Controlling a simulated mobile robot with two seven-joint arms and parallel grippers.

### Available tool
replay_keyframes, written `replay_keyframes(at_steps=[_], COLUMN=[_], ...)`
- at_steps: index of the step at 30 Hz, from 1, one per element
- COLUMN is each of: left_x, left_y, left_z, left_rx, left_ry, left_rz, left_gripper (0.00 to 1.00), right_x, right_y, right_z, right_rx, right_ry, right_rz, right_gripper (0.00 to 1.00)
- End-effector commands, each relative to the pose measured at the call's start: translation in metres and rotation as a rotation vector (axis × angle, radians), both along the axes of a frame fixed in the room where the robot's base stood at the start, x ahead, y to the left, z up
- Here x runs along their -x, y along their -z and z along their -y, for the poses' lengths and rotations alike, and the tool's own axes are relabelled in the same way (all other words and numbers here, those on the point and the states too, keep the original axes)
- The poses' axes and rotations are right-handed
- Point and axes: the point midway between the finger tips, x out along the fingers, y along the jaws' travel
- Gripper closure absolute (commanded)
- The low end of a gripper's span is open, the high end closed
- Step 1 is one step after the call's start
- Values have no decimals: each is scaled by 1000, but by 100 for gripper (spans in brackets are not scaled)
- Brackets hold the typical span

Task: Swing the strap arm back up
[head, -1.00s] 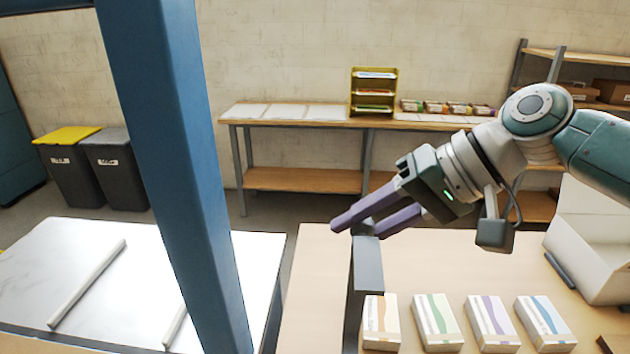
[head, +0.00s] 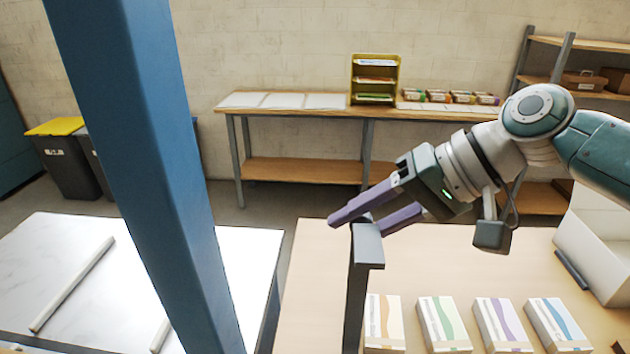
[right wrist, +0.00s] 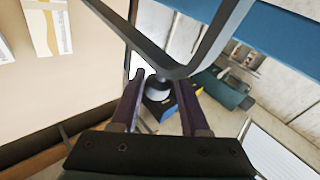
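I take the dark grey bar with a bent top plate (head: 368,248) to be the strap arm. It stands at the near edge of the wooden table in the head view. In the right wrist view the grey bar (right wrist: 172,70) crosses just beyond the fingertips. My right gripper (head: 346,221) is at the bar's top end, its purple fingers apart. In the right wrist view the gripper (right wrist: 161,76) shows a dark round knob-like piece (right wrist: 157,88) between its fingers; I cannot tell whether they touch it. My left gripper is not in view.
A blue post (head: 145,170) rises left of the bar. Several small boxes (head: 444,322) stand on the wooden table (head: 312,265) right of the bar. A white table (head: 45,275) with rods is at the left. A white bin (head: 590,240) is at the right.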

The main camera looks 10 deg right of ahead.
Motion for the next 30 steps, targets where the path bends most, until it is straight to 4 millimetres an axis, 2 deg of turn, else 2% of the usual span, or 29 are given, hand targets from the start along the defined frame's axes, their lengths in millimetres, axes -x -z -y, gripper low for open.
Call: replay_keyframes(at_steps=[1,5,15,30], left_x=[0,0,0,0], left_y=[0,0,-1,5], left_z=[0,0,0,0], left_rx=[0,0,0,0], left_ry=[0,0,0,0], left_rz=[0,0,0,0], left_gripper=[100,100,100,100], right_x=[0,0,2,31], right_y=[0,0,-4,-62], right_z=[0,0,4,58], right_rx=[0,-2,-2,1], right_ry=[0,0,1,1], right_rz=[-1,-2,-2,-1], right_gripper=[48,34,33,33])
